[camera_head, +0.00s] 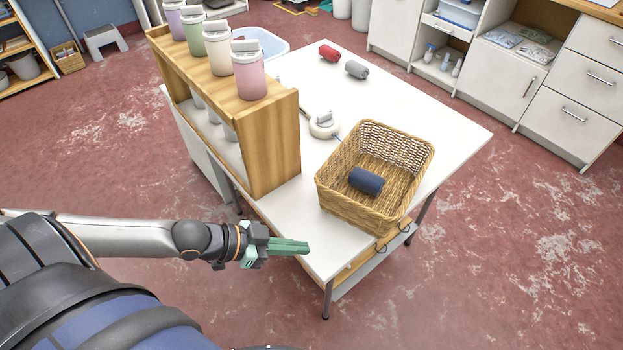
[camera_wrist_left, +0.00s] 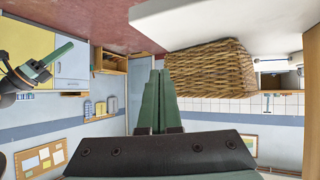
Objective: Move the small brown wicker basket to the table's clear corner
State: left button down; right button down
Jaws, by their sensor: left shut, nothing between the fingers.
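The brown wicker basket (camera_head: 345,207) stands upright near the front right side of the white table (camera_head: 455,130). A dark blue roll (camera_head: 367,180) lies inside it. My left gripper (camera_head: 305,246) is shut and empty, left of the basket and apart from it, by the table's near left edge. In the left wrist view its green fingers (camera_wrist_left: 158,100) are together, with the basket (camera_wrist_left: 210,70) beyond them in an upside-down picture. My right gripper (camera_wrist_left: 52,55) shows small at that view's left edge; its jaw state is unclear.
A wooden shelf (camera_head: 275,140) with several pastel canisters (camera_head: 249,75) stands along the table's left side. A white round item (camera_head: 323,124) lies behind the basket. A red roll (camera_head: 329,53) and a grey roll (camera_head: 356,69) lie farther back. The table's right and near corners are clear.

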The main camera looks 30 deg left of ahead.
pick_arm(q)
jog(key=y, duration=0.1)
send_near(320, 188)
jog(key=s+a+f, duration=0.2)
jog(key=s+a, duration=0.1)
jog(key=s, duration=0.2)
jog(key=w+d+f+p, duration=0.1)
jog(key=w+d+f, duration=0.1)
jog(key=w+d, duration=0.4)
jog(key=w, duration=0.3)
jog(key=shift+w+d+n+t, duration=0.2)
jog(key=shift+d+n+t, duration=0.1)
jog(key=shift+d+t, duration=0.1)
jog(key=shift+s+f, duration=0.1)
jog(key=shift+p, duration=0.3)
